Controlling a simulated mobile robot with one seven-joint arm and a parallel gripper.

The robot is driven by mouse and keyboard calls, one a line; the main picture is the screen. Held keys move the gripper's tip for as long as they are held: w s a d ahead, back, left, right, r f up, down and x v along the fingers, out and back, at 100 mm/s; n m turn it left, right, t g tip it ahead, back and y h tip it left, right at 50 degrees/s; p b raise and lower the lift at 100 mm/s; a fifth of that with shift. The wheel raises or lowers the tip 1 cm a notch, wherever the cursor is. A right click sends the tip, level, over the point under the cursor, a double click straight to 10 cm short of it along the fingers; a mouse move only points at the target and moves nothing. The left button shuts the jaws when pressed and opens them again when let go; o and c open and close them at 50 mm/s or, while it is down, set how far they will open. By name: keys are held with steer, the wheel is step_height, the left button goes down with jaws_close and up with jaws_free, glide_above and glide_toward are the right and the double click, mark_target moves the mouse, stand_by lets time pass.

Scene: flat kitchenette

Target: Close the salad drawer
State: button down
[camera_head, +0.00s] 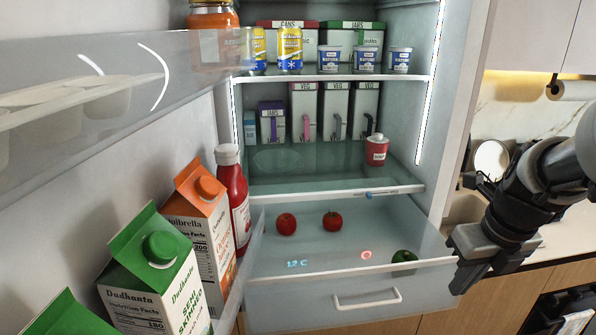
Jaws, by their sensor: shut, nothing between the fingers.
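The salad drawer (345,283) is a clear drawer at the bottom of the open fridge, pulled out toward me. Its front has a white bar handle (367,300). Two red tomatoes (286,223) and a green vegetable (403,258) lie in it. My gripper (458,288) is shut and empty. It is at the right of the picture, near the drawer's right front corner; I cannot tell whether it touches the drawer.
The open fridge door with its bins fills the left, holding a ketchup bottle (233,195), an orange carton (203,215) and green cartons (155,270). A counter (555,240) lies at right.

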mark_target(432, 291)
steer(key=shift+w+a+f+b, duration=0.1)
steer(key=shift+w+f+b, duration=0.9)
steer(key=shift+f+b, duration=0.55)
steer(key=shift+w+a+f+b, duration=0.1)
steer(key=shift+w+f+b, duration=0.95)
steer(key=shift+f+b, duration=0.5)
steer(key=shift+w+f+b, duration=1)
steer(key=shift+f+b, duration=0.45)
steer(key=shift+f, duration=0.15)
steer(key=shift+w, duration=0.1)
